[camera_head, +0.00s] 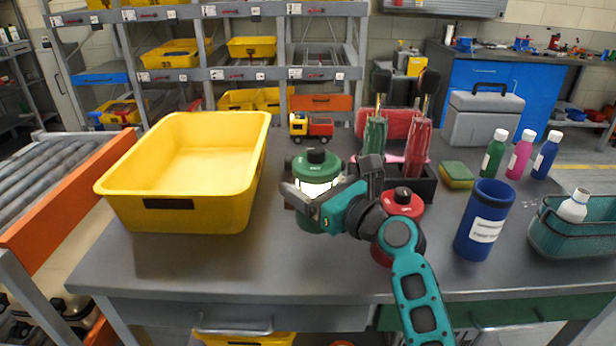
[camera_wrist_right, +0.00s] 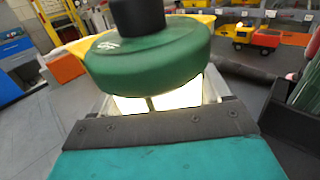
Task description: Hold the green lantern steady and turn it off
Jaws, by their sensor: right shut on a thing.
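The green lantern (camera_head: 317,164) stands upright on the grey table, with a black knob (camera_head: 317,155) on its green cap. Its light band glows bright white. My right gripper (camera_head: 318,192) is shut around the glowing middle of the lantern. In the right wrist view the green cap (camera_wrist_right: 150,58) and black knob (camera_wrist_right: 137,15) fill the upper middle, above the lit band between the fingers (camera_wrist_right: 160,100). A red lantern (camera_head: 405,203) stands just to the right, partly hidden behind my right arm. My left gripper is not in view.
A yellow bin (camera_head: 186,215) stands left of the lantern. Behind it are a toy truck (camera_head: 311,127) and a black holder (camera_head: 420,185) with red and green tools. A blue canister (camera_head: 485,220), a sponge (camera_head: 457,175) and a teal basket (camera_head: 570,238) are at right. The front middle tabletop is clear.

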